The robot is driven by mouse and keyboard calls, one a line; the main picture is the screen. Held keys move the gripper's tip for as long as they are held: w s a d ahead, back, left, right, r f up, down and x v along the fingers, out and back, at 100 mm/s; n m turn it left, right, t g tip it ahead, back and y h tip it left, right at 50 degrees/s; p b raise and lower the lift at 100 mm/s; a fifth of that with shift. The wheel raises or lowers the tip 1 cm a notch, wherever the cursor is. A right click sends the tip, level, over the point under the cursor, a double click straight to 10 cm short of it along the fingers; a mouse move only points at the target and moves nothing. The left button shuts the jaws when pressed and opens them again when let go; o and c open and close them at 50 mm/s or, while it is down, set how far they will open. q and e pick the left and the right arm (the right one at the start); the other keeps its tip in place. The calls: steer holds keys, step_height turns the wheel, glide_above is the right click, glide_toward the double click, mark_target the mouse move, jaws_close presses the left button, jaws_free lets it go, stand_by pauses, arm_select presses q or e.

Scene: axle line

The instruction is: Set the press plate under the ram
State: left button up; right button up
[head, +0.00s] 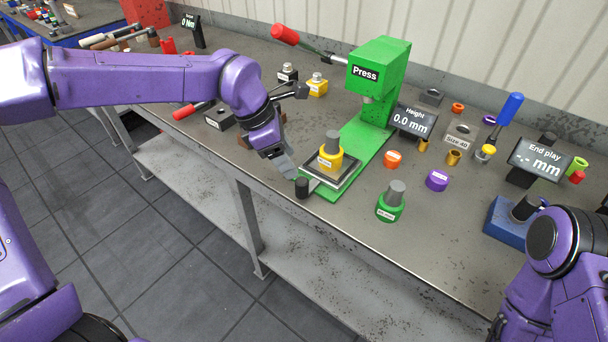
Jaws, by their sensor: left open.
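The green press (378,75) stands at the back, with its ram (368,99) above its long green base (368,140). The press plate (348,178) is a flat square metal plate at the front end of that base, out in front of the ram. A yellow block with a grey pin (331,157) stands upright on the plate. The plate's handle ends in a black knob (302,187) at the front left. My left gripper (288,174) is open, just left of the plate and close above the knob. My right arm shows at the lower right, but its gripper does not.
A green block with a grey pin (390,205), an orange ring (392,159) and a purple ring (437,180) stand right of the base. The height display (412,120) is beside the press. The red-tipped press lever (286,35) reaches up left. The bench's front edge is close.

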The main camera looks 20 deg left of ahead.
mark_target(301, 180)
arm_select(q)
steer(key=p+x, duration=0.1)
steer(key=x, duration=0.8)
steer(key=shift+a, duration=0.1)
jaws_close()
